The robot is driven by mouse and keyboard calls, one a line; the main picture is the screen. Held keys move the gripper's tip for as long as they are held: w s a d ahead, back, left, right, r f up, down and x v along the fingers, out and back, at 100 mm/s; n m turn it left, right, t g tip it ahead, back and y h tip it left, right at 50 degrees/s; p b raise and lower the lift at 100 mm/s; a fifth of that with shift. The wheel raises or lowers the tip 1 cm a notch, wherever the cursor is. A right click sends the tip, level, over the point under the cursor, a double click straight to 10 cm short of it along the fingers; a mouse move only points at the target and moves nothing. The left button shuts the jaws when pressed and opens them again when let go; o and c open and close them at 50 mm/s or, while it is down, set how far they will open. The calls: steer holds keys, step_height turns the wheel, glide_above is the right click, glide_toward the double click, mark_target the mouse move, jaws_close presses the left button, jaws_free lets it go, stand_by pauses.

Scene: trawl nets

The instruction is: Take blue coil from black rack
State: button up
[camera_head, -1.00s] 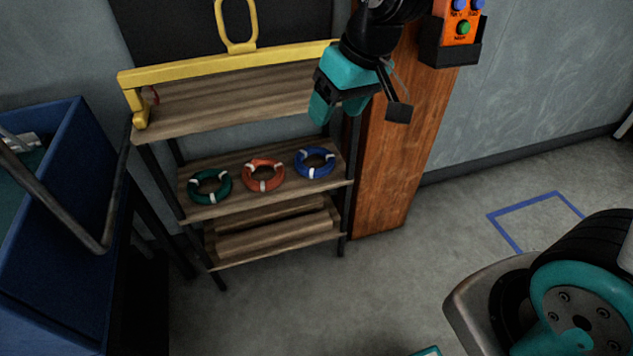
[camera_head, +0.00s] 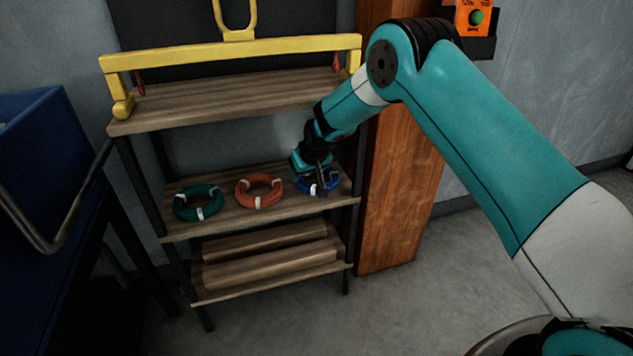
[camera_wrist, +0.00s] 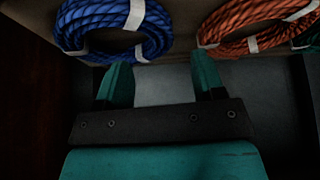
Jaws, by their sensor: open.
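The blue coil (camera_head: 320,182) lies at the right end of the middle shelf of the black rack (camera_head: 358,205). It has white bands, and my arm's end partly covers it in the head view. In the wrist view the blue coil (camera_wrist: 112,27) is at the upper left, just beyond the left fingertip. My gripper (camera_wrist: 160,75) is open and empty, its two teal fingers apart. In the head view my gripper (camera_head: 315,170) is over or just in front of the coil. I cannot tell if it touches.
An orange coil (camera_head: 260,190) and a green coil (camera_head: 198,202) lie left of the blue one. A yellow bar (camera_head: 230,52) runs along the top shelf. A wooden post (camera_head: 400,200) stands close on the right. A blue bin (camera_head: 38,110) is at far left.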

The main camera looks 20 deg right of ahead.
mark_target(301, 181)
steer(key=b+x, duration=0.1)
steer(key=x, duration=0.4)
steer(key=shift+f, duration=0.15)
jaws_close()
